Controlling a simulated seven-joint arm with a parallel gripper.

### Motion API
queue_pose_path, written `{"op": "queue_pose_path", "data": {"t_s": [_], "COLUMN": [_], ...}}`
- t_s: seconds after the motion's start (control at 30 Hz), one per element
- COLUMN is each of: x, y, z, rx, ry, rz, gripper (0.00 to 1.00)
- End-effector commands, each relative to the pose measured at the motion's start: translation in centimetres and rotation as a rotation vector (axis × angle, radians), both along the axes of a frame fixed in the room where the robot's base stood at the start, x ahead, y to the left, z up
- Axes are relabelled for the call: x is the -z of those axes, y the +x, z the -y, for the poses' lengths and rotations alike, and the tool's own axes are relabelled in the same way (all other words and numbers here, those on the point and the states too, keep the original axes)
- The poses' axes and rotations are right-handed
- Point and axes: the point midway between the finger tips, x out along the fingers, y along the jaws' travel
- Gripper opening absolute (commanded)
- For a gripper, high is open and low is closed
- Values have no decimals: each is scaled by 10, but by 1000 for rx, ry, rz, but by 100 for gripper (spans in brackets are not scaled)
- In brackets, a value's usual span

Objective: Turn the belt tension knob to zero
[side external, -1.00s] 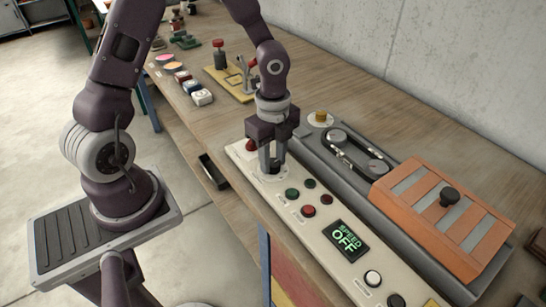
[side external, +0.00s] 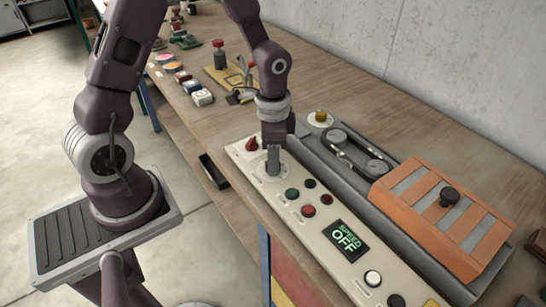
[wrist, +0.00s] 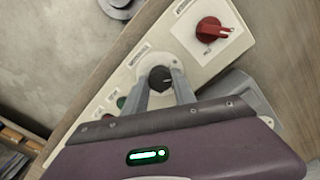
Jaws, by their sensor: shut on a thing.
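My gripper (side external: 272,172) points down at the cream control panel (side external: 321,270), near its far end. In the wrist view my gripper (wrist: 164,84) has its two fingers on either side of a round black knob (wrist: 157,77), shut on it. The knob has a pale pointer mark and sits on a light dial. Its label is too small to read, so I cannot tell its setting. In the side view the fingers hide the knob; the pale dial plate shows around them.
A red knob (side external: 252,144) stands close beside my gripper, also in the wrist view (wrist: 211,30). A belt drive (side external: 352,153) and orange slatted cover (side external: 413,188) lie behind.

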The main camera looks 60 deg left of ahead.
Motion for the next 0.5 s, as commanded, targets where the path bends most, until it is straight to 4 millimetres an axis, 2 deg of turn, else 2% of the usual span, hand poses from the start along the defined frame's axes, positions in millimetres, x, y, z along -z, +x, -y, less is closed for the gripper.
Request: {"op": "queue_pose_path", "data": {"t_s": [0.5], "x": [-1], "y": [1], "z": [0], "rx": [-420], "ry": [-1], "rz": [3], "gripper": [0]}}
